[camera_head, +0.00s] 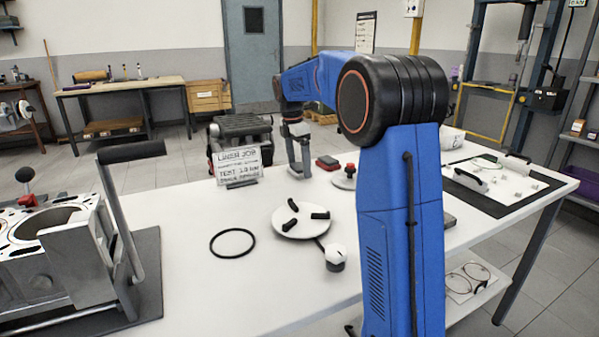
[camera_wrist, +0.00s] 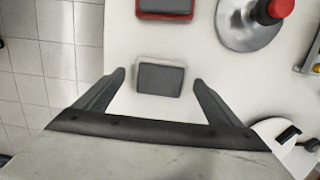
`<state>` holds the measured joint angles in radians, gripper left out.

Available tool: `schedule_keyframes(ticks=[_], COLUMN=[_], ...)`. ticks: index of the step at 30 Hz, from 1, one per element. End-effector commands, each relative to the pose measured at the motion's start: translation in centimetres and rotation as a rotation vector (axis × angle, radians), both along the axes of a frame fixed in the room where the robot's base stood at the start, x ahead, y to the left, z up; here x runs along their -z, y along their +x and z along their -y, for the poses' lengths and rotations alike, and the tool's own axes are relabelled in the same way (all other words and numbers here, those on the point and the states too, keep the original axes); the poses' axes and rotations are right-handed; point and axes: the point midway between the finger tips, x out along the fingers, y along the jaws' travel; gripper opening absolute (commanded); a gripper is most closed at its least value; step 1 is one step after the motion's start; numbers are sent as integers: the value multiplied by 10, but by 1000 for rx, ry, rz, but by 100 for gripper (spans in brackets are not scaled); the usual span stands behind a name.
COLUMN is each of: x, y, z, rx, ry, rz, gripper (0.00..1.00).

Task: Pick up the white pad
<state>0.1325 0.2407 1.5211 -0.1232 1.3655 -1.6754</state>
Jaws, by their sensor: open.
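The white pad (camera_wrist: 160,78) is a small block with a dark grey top and a pale rim. It lies on the white table in the wrist view. My gripper (camera_wrist: 158,80) is open, with one finger to each side of the pad and a gap on both sides. In the head view my gripper (camera_head: 299,170) points down over the far part of the table, and I cannot make out the white pad there.
A red pad (camera_wrist: 165,7) lies just beyond the white one. A red-topped knob on a metal disc (camera_wrist: 252,25) stands to its right. A white disc with black blocks (camera_head: 300,225), a black ring (camera_head: 232,256) and a sign (camera_head: 239,164) are nearby. The table's left edge is close.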

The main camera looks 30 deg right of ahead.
Motion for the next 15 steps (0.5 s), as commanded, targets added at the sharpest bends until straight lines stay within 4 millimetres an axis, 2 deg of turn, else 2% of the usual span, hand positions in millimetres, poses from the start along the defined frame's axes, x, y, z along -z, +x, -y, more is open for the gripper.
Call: schedule_keyframes(ticks=[3, 10, 11, 15], x=[8, 8, 8, 8], y=[0, 0, 0, 0], z=[1, 1, 1, 1], rx=[0, 1, 1, 1], ry=[0, 0, 0, 0], rz=[0, 1, 1, 1], gripper=[88, 88, 84, 50])
